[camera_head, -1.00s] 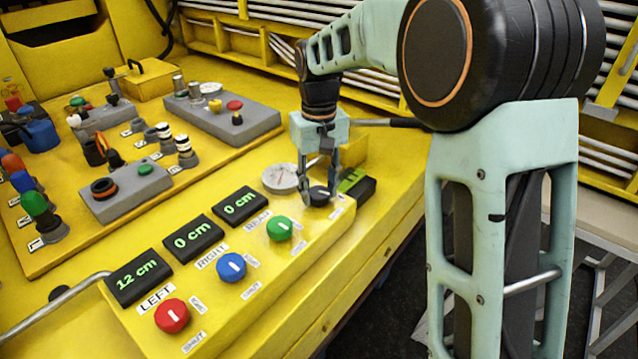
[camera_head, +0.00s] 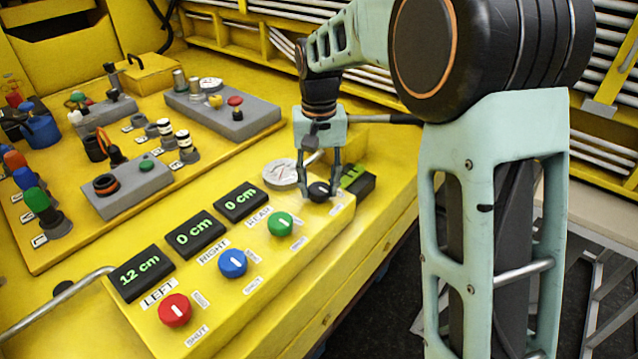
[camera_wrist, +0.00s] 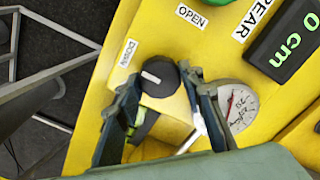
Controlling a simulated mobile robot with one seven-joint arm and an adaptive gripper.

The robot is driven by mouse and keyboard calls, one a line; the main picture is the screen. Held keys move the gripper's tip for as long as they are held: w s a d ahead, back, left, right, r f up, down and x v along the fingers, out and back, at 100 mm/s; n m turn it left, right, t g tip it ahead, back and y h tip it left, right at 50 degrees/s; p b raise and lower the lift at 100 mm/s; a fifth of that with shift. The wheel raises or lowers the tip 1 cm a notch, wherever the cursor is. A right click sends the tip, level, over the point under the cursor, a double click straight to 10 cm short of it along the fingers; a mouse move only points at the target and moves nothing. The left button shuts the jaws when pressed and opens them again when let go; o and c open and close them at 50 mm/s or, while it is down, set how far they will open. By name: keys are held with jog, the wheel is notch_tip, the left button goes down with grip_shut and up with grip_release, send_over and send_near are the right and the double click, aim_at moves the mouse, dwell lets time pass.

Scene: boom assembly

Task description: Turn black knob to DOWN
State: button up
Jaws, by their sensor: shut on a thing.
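The black knob (camera_head: 318,191) sits at the far right end of the yellow panel, beside a round gauge (camera_head: 281,173). In the wrist view the black knob (camera_wrist: 167,75) stands between my two fingers, with a short white mark on its face pointing left in the picture. The DOWN label (camera_wrist: 127,53) lies just up and left of it. My gripper (camera_head: 318,190) comes down from above and is shut on the black knob; in the wrist view my gripper (camera_wrist: 160,82) has one finger on each side. The label opposite DOWN is hidden.
Green (camera_head: 280,223), blue (camera_head: 232,263) and red (camera_head: 175,309) knobs run along the panel near displays. The left display (camera_head: 140,272) reads 12 cm; the right (camera_head: 195,234) and rear (camera_head: 241,204) read 0 cm. A dark display (camera_head: 357,181) stands close behind my fingers.

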aim_at(319, 188)
jog(key=o, duration=1.2)
jog(key=shift+c, duration=0.2)
notch_tip(319, 188, up, 12)
